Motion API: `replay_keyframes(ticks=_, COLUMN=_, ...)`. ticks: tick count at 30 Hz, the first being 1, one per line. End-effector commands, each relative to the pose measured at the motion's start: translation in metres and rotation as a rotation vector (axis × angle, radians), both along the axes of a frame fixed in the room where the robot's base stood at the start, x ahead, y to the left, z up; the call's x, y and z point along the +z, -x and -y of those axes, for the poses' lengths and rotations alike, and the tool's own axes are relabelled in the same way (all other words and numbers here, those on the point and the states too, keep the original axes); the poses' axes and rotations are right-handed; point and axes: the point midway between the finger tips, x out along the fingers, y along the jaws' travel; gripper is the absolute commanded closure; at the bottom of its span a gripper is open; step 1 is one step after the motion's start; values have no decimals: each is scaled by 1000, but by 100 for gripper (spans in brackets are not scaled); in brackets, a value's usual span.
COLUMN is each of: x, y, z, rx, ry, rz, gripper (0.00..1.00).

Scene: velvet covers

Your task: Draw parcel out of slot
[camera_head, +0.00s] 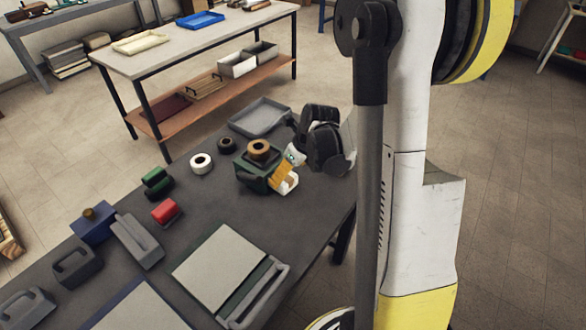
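No thing in view can be surely told as the parcel. A small yellow-orange piece (283,179) stands tilted in or against a white holder (291,187) on the dark table, beside a dark green block (249,176). This may be the parcel and its slot, but I cannot tell. My gripper (296,153), black and bulky, is just above and to the right of them, near the table's right edge. Its fingers are mostly hidden by its own body, so I cannot see whether they hold or touch anything.
A brown roll (259,149) sits on the green block. A white roll (201,163), a black roll (227,144) and a grey tray (261,117) lie nearby. A red block (166,211) and a large pale-topped board (218,268) lie nearer. Bare tabletop shows between them.

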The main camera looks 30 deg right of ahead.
Motion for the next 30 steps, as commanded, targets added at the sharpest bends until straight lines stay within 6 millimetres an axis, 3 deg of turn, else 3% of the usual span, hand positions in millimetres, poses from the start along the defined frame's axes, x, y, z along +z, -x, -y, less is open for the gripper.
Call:
replay_keyframes(ticks=1, x=-11, y=-4, z=-1, rx=1, ry=0, rz=0, gripper=12)
replay_keyframes(ticks=7, x=-33, y=-13, z=-3, rx=0, ry=0, rz=0, gripper=12)
replay_keyframes(ticks=20, x=-39, y=-16, z=-4, rx=0, ry=0, rz=0, gripper=12)
replay_keyframes(ticks=23, x=-39, y=-16, z=-4, rx=0, ry=0, rz=0, gripper=36)
replay_keyframes(ticks=27, x=-39, y=-16, z=-4, rx=0, ry=0, rz=0, gripper=79)
replay_keyframes(ticks=30, x=-39, y=-16, z=-4, rx=0, ry=0, rz=0, gripper=80)
